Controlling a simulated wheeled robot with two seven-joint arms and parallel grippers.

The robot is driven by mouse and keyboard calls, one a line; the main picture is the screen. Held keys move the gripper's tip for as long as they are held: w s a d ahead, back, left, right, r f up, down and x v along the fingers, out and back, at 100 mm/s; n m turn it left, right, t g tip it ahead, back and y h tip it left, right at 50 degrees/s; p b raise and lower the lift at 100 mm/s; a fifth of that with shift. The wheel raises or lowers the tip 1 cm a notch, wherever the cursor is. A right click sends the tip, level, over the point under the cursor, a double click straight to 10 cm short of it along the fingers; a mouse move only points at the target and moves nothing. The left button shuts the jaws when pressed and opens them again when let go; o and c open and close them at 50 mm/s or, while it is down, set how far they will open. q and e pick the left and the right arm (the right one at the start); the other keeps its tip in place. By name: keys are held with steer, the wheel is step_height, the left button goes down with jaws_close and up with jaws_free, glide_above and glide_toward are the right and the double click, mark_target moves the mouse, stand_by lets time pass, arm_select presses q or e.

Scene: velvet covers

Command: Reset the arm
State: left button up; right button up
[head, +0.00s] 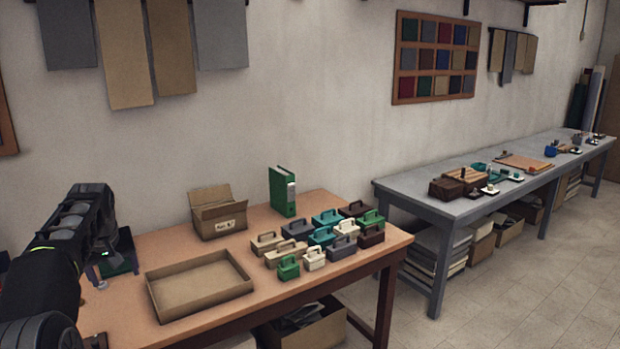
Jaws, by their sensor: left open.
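My left arm comes in from the left edge, over the left end of the brown table (235,313). My left gripper (98,274) hangs low at the left end of this table, open. I see nothing held between its fingers, though the arm hides part of that area. A dark green item (124,252) is partly hidden behind the arm and gripper. My right gripper is not in view.
An empty shallow cardboard tray (248,292) lies right of my gripper. Behind it stand an open cardboard box (218,219) and a green binder (276,193). Several coloured handled cases (288,267) cover the table's right part. A grey table (400,194) stands further right.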

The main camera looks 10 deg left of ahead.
arm_select(q)
steer(key=w+d+f+m+t+h, duration=0.1)
steer(key=w+d+f, duration=0.2)
steer(key=f, duration=0.4)
steer(key=w+d+f+m+t, duration=0.1)
steer(key=w+d+f, duration=0.25)
steer(key=f, duration=0.25)
steer(key=s+d+f+m+h, duration=0.1)
steer(key=s+d+f, duration=0.2)
steer(key=d+f, duration=0.5)
steer(key=s+d+f+m+h, duration=0.1)
steer(key=s+d+f+h, duration=0.15)
steer(key=d+f, duration=0.6)
steer(key=s+d+f+m+g, duration=0.1)
steer(key=s+d+f+g, duration=0.1)
steer(key=s+d+f, duration=0.95)
steer(key=s+d+f+g+h, duration=0.1)
steer(key=s+d, duration=0.2)
steer(key=s, duration=0.5)
steer(key=s+d+f+g+h, duration=0.1)
steer(key=s+d+f, duration=0.1)
steer(key=s, duration=0.6)
steer(key=s+d+f+m+g+h, duration=0.1)
steer(key=s+d, duration=0.4)
steer(key=s, duration=0.3)
steer(key=shift+f+g, duration=0.15)
steer(key=shift+g, duration=0.25)
